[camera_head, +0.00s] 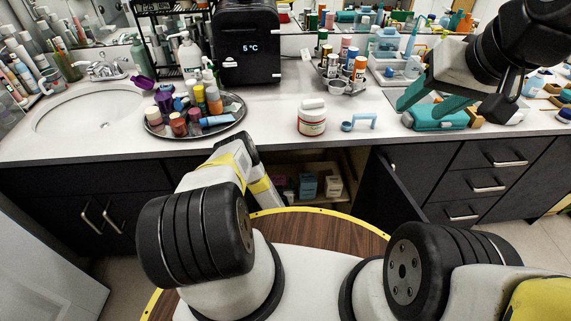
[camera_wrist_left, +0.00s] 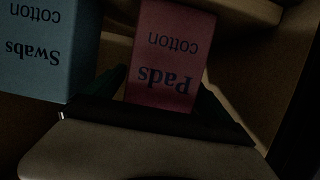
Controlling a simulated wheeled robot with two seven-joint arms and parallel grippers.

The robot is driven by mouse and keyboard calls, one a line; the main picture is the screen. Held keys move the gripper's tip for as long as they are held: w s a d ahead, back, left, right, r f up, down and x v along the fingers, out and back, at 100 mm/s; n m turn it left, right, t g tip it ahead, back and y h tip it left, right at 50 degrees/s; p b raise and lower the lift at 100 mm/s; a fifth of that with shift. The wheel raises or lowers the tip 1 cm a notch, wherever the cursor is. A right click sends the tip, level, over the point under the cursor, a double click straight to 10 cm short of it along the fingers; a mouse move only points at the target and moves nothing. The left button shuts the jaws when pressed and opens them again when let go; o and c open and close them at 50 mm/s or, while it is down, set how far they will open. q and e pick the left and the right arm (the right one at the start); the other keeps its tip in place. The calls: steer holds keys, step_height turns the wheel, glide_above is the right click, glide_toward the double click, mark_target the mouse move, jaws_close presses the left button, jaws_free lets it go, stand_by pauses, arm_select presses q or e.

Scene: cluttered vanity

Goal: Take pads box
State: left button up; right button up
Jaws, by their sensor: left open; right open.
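The pads box, dark pink with "Pads cotton" printed upside down, stands in the dim cabinet in the left wrist view (camera_wrist_left: 172,45). My left gripper (camera_wrist_left: 162,82) is open, with one dark green finger at each side of the box; I cannot tell whether they touch it. In the head view my left arm reaches down into the open cabinet under the counter, and its fingers are hidden there. My right gripper (camera_head: 418,108) is open and empty of anything I can make out, above the right part of the counter.
A blue swabs box (camera_wrist_left: 38,45) stands close left of the pads box. Blue (camera_head: 308,185) and pale (camera_head: 333,186) boxes show on the cabinet shelf. An open dark door (camera_head: 398,190) bounds it at the right. A lidded jar (camera_head: 311,118) stands on the counter above.

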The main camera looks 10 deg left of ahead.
arm_select(q)
steer(key=shift+x, duration=1)
steer(key=shift+c, duration=0.2)
steer(key=c, duration=1.4)
